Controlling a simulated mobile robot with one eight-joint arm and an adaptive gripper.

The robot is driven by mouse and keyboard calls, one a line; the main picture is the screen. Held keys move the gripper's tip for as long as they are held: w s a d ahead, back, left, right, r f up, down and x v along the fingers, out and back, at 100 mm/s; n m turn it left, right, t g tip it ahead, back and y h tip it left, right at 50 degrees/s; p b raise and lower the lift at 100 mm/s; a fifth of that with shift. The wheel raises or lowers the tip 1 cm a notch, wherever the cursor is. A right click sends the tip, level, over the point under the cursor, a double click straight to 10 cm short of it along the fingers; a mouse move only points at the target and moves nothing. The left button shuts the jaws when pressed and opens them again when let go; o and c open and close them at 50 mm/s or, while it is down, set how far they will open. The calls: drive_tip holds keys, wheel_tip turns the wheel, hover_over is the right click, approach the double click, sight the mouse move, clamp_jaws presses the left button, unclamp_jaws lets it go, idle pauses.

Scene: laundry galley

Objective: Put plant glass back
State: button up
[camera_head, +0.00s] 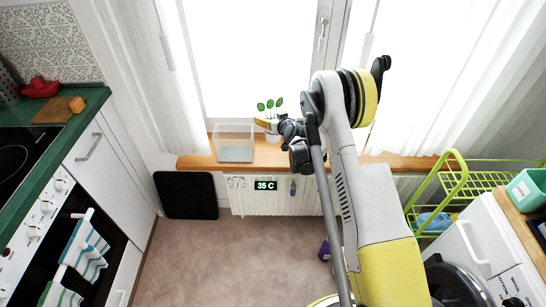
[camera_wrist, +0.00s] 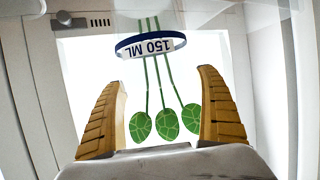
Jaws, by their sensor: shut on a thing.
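The plant glass (camera_head: 270,105) shows in the head view as green leaves above the wooden windowsill, in front of the bright window. My gripper (camera_head: 265,124) is beside it and hides part of its body. In the wrist view the plant glass (camera_wrist: 150,46) is clear, with a blue-rimmed "150 ML" band, green stems and three patterned leaves. It appears upside down in that picture. The yellow ribbed fingers of my gripper (camera_wrist: 162,85) stand on both sides of it, shut on the glass. Whether its base touches the sill is hard to tell.
A clear open container (camera_head: 235,143) stands on the wooden windowsill (camera_head: 195,162) just left of the gripper. Below the sill is a radiator (camera_head: 312,198) with a "35 C" display. A green rack (camera_head: 460,185) stands at the right. Curtains flank the window.

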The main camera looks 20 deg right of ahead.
wheel_tip(320, 180, down, 12)
drive_tip(key=b, duration=0.4)
drive_tip(key=shift+w, duration=0.35)
drive_tip(key=shift+f, duration=0.15)
drive_tip(key=o, duration=1.2)
